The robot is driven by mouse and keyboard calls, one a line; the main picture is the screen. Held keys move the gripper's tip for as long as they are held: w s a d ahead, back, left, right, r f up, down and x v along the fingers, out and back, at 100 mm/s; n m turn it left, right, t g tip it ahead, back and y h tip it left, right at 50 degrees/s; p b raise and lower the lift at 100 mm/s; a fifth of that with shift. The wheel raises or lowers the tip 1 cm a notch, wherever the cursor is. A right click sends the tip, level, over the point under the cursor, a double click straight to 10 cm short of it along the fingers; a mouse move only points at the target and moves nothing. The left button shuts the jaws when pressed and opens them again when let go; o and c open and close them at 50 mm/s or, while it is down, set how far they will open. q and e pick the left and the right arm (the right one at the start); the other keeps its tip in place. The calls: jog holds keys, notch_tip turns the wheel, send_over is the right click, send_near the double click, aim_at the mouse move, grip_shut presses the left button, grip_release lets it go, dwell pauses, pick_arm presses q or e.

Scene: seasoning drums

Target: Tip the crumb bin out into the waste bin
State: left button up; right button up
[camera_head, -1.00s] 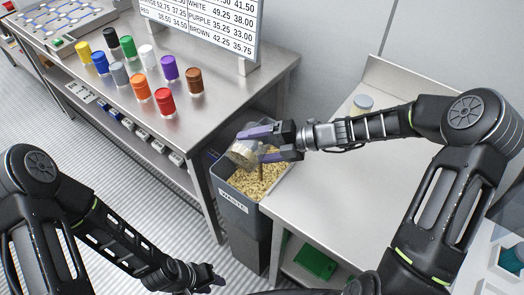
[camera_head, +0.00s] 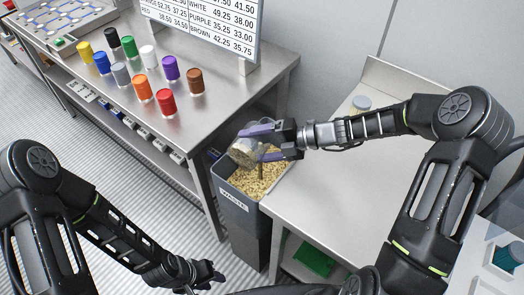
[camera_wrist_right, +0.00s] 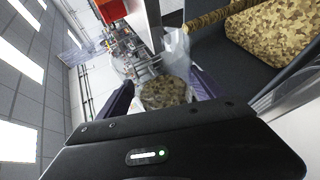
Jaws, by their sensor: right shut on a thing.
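The waste bin (camera_head: 236,205) is a dark grey open-topped bin with a WASTE label, standing between the two tables. It is filled with tan crumbs (camera_head: 258,180), which also show in the right wrist view (camera_wrist_right: 275,40). My right gripper (camera_head: 262,142) is over the bin's opening, shut on the crumb bin (camera_head: 243,153), a clear cup. The cup is tilted on its side above the crumbs. In the right wrist view the crumb bin (camera_wrist_right: 165,92) sits between the purple fingers with brownish crumbs in it. My left gripper (camera_head: 208,275) is low at the front, empty; its finger gap is unclear.
Several coloured drums (camera_head: 142,89) stand on the left steel table, below a price board (camera_head: 205,25).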

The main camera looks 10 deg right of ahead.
jog(key=shift+w+d+r+m+g+y+p, duration=0.35)
jog(key=shift+m+p, duration=0.25)
jog(key=shift+p, duration=0.75)
dwell(0.3)
jog(key=shift+w+d+r+m+y+p, duration=0.25)
jog(key=shift+w+r+m+y+p, duration=0.15)
jog(key=shift+m+p, duration=0.25)
dwell(0.8)
jog(key=shift+s+f, duration=0.1)
jog(key=f+n+b, duration=0.1)
jog(key=b, duration=0.1)
jog(key=s+a+f+n+h+b, duration=0.1)
jog(key=b, duration=0.2)
jog(key=shift+s+f+h, duration=0.15)
jog(key=shift+f+h, duration=0.1)
jog(key=shift+s+a+r+n, duration=0.1)
jog(key=shift+r+n, duration=0.15)
jog(key=shift+r, duration=0.2)
jog(key=shift+r+p, duration=0.15)
jog(key=shift+p, duration=0.2)
